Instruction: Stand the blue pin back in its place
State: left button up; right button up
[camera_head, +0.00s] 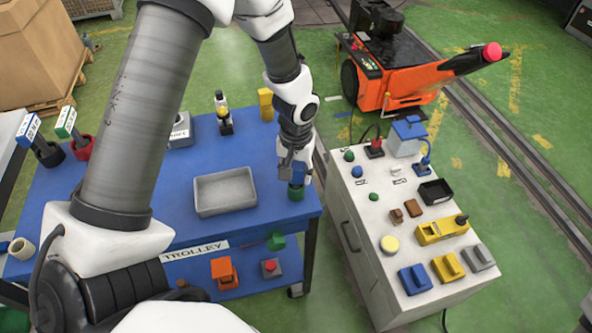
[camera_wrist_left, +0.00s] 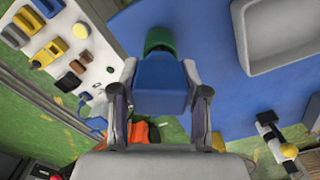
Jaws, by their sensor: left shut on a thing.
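My left gripper (camera_head: 293,167) is over the right end of the blue trolley top, close above a green round holder (camera_head: 296,192). In the left wrist view the fingers (camera_wrist_left: 160,98) are shut on the sides of the blue pin (camera_wrist_left: 161,85), whose broad blue block fills the space between them. The green holder (camera_wrist_left: 159,40) shows directly beyond the block. The blue pin is mostly hidden by the gripper in the head view. I cannot tell whether its lower end is inside the holder. My right gripper is not in view.
A grey tray (camera_head: 225,193) lies left of the gripper on the trolley top (camera_head: 268,226). Two labelled pins stand in a black holder (camera_head: 49,154) and a red holder (camera_head: 82,148) at the left. A white cabinet (camera_head: 360,221) with several small parts stands close on the right.

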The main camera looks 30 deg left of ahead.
pick_arm(q)
jog(key=shift+f+b, duration=0.6)
jog(key=shift+f, duration=0.3)
jog(key=o, duration=1.4)
jog(key=shift+c, duration=0.2)
jog(key=shift+r, duration=0.1)
notch_tip(320, 180, up, 12)
